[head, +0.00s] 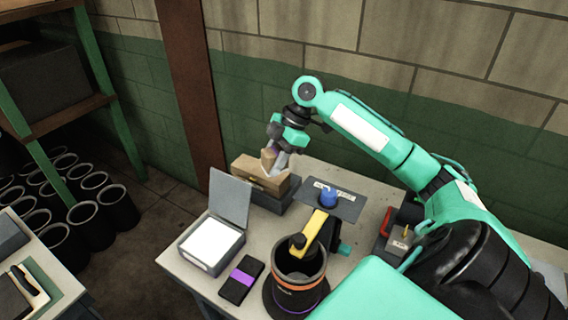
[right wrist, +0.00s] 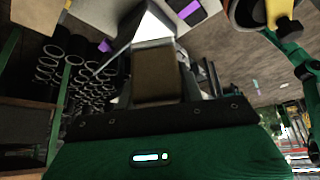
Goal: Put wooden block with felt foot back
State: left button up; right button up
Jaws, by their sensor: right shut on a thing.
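My right gripper (head: 277,158) is at the back of the table, pointing down and shut on a small tan wooden block (head: 267,158). In the right wrist view the block (right wrist: 154,76) shows as a brown face between the fingers; I cannot make out the felt foot. The block is just over a larger wooden piece (head: 246,167) on a dark grey base (head: 270,200). I cannot tell whether the two touch. My left gripper is not in view.
An open grey box (head: 213,243) with a white inside stands at the table's left. A dark block with a purple band (head: 241,280) lies before it. A black cylinder with an orange ring (head: 299,283) and a plate with a blue knob (head: 329,197) stand to the right.

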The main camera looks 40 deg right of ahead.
jog(key=b, duration=0.1)
jog(key=d+f+n+b, duration=0.1)
jog(key=d+f+b, duration=0.1)
jog(key=shift+d+f+n+g, duration=0.1)
jog(key=shift+f+n+g, duration=0.2)
jog(key=shift+g, duration=0.1)
jog(key=b, duration=0.4)
send_over(278, 236)
jog(key=d, duration=0.2)
notch_tip(278, 236, down, 6)
notch_tip(278, 236, down, 16)
jog(key=shift+r+p, duration=0.25)
jog(key=shift+p, duration=0.4)
jog(key=shift+f+n, duration=0.3)
jog(key=shift+f, duration=0.25)
notch_tip(278, 236, down, 3)
jog(key=shift+f+p, duration=0.2)
jog(key=shift+p, duration=0.15)
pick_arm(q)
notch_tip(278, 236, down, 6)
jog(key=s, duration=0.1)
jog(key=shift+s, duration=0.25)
pick_arm(e)
jog(key=shift+f, duration=0.2)
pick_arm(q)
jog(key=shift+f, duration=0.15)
